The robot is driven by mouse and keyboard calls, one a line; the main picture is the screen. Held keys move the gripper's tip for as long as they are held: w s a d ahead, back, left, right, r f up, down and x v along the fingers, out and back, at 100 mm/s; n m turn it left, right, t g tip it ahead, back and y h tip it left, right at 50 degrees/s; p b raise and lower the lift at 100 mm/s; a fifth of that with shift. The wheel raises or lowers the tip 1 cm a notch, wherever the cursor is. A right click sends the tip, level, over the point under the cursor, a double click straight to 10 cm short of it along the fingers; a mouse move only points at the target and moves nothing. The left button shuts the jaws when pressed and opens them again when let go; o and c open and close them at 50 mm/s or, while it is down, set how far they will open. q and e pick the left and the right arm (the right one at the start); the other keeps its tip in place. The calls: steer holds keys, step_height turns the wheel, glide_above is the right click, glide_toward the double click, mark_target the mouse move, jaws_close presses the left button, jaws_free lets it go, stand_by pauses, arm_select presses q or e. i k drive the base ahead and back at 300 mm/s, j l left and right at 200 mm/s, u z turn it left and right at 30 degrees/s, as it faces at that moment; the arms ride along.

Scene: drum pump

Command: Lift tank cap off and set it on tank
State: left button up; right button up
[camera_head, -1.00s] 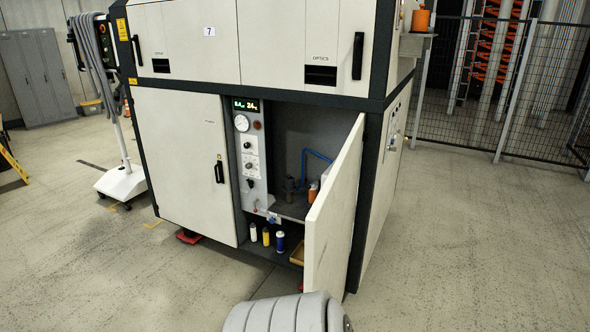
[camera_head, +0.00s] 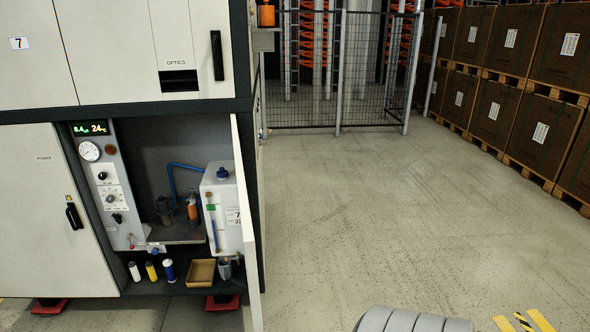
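A white tank (camera_head: 224,212) stands on the right side of the open cabinet bay, partly behind the open door's edge. A blue cap (camera_head: 222,173) sits on top of the tank. The tank has a sight strip with a green mark and a label on its front. Neither of my grippers shows in this view. Only a grey rounded arm part of mine is at the bottom edge.
The open cabinet door (camera_head: 245,223) juts forward just right of the tank. A control panel (camera_head: 108,185) with a gauge is on the bay's left. Several bottles, a tan tray (camera_head: 200,272) and a metal cup (camera_head: 225,267) stand on the bottom shelf. The floor (camera_head: 350,220) to the right is clear.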

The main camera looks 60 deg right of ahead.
mark_target(222, 173)
steer(key=i+j+z, duration=0.1)
steer(key=i+z, duration=0.15)
steer(key=z, duration=0.2)
steer(key=i+j+z, duration=0.25)
steer(key=z, duration=0.25)
steer(key=i+j+z, duration=0.2)
steer(key=z, duration=0.25)
steer(key=i+j+z, duration=0.15)
steer(key=j+z, duration=0.3)
steer(key=i+j+z, duration=0.1)
steer(key=z, duration=0.4)
steer(key=i+j+z, duration=0.1)
steer(key=z, duration=0.4)
